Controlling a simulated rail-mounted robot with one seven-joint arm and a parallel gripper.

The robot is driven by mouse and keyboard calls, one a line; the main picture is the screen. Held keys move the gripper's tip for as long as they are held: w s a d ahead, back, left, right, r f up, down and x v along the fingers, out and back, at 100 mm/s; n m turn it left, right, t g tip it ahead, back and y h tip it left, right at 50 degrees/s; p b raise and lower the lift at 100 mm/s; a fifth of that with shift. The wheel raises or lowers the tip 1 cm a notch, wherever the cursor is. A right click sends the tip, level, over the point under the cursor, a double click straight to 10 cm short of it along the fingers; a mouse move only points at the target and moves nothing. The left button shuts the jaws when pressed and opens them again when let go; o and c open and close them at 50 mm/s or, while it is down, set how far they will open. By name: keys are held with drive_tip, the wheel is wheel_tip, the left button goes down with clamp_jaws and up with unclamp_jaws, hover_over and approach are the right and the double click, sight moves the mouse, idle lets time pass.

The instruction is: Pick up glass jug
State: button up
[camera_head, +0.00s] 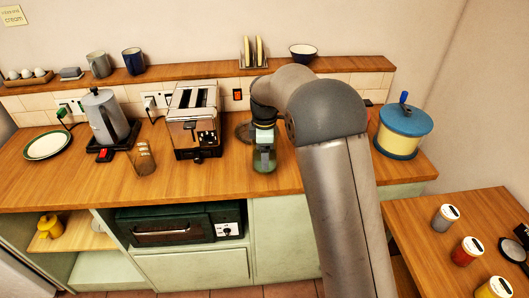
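A greenish see-through vessel (264,160), which looks like the glass jug, stands near the front edge of the wooden counter, right of the toaster. My gripper (264,132) points down directly over its top. My arm comes in from the lower right and reaches over the counter. The gripper's fingers are too small and too hidden to make out, so I cannot tell whether they touch the vessel.
A toaster (195,122) stands close on the left. Further left are a clear brownish glass (143,158) and a kettle (108,117). A blue-lidded yellow pot (402,133) is at the right. A dark round item behind the vessel is partly hidden.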

drive_tip(key=shift+f, duration=0.8)
clamp_jaws()
drive_tip(key=shift+r, duration=0.15)
